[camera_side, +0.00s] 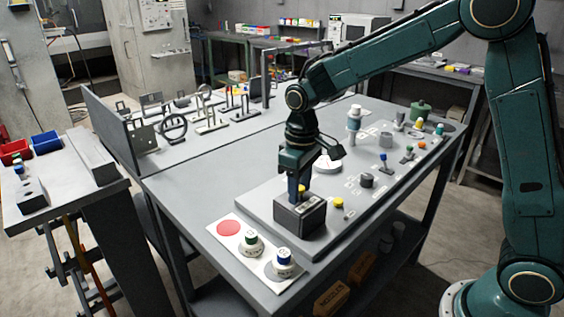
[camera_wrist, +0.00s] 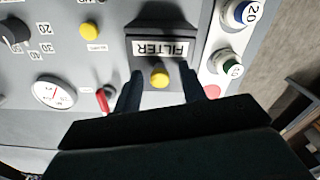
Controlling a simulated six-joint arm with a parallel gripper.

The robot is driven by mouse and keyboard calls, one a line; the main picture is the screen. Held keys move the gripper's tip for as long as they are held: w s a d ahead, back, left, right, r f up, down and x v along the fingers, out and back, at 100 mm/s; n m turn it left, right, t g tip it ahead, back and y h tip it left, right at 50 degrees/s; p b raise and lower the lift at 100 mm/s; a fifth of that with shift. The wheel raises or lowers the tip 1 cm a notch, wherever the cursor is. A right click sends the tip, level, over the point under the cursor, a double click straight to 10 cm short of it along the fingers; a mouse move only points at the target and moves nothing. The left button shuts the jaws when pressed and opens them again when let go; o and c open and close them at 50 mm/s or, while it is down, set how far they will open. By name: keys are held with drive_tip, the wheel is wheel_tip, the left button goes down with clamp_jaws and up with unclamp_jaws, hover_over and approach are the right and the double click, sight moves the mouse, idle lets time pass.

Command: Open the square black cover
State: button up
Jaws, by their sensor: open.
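The square black cover (camera_side: 312,222) is a dark box at the near edge of the raised grey panel. It also shows in the wrist view (camera_wrist: 134,48), with a pale FILTER label and a yellow knob (camera_wrist: 160,78) at its lower edge. It looks closed. My gripper (camera_side: 299,191) points down over the cover. In the wrist view my gripper (camera_wrist: 161,92) is open, with one dark finger on each side of the yellow knob. I cannot tell whether the fingers touch the knob or cover.
A yellow button (camera_wrist: 89,30), a red-handled switch (camera_wrist: 103,100) and a white gauge (camera_wrist: 54,92) lie left of the cover in the wrist view. Green (camera_side: 251,241) and blue (camera_side: 284,258) capped knobs stand on a white plate near the front edge.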

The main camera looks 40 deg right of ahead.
drive_tip(key=shift+f, duration=0.3)
drive_tip(key=shift+c, duration=0.4)
clamp_jaws()
drive_tip(key=shift+w+r, duration=0.1)
drive_tip(key=shift+w, duration=4.05)
drive_tip(key=shift+o, duration=0.4)
unclamp_jaws()
